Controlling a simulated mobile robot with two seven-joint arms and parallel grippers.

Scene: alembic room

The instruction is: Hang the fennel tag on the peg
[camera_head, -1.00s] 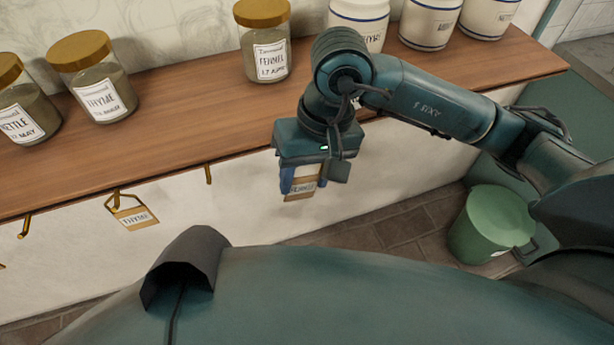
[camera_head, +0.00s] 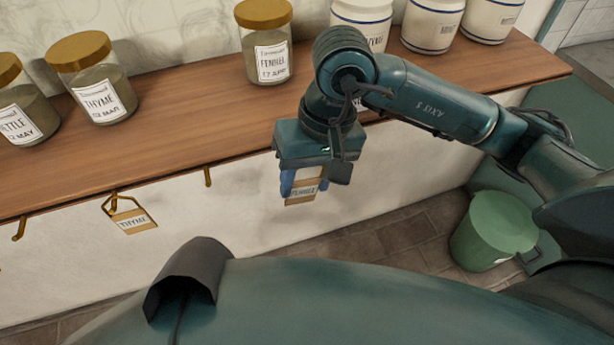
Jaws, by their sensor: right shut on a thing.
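The fennel tag (camera_head: 303,192), a tan tag with a white label, is held in my right gripper (camera_head: 304,180), which is shut on it below the shelf's front edge. The upper part of the tag is hidden by the gripper. An empty brass peg (camera_head: 207,177) sticks out under the shelf edge, to the left of the gripper and apart from it. Another brass peg (camera_head: 20,229) is at the far left. The thyme tag (camera_head: 132,219) hangs by its loop from a peg between them. My left gripper is not in view.
On the wooden shelf (camera_head: 190,120) stand the fennel jar (camera_head: 268,65), the thyme jar (camera_head: 101,95), the nettle jar (camera_head: 22,118) and several white crocks (camera_head: 432,22) with blue bands. A green bin (camera_head: 488,225) stands on the floor at right. The wall around the empty peg is clear.

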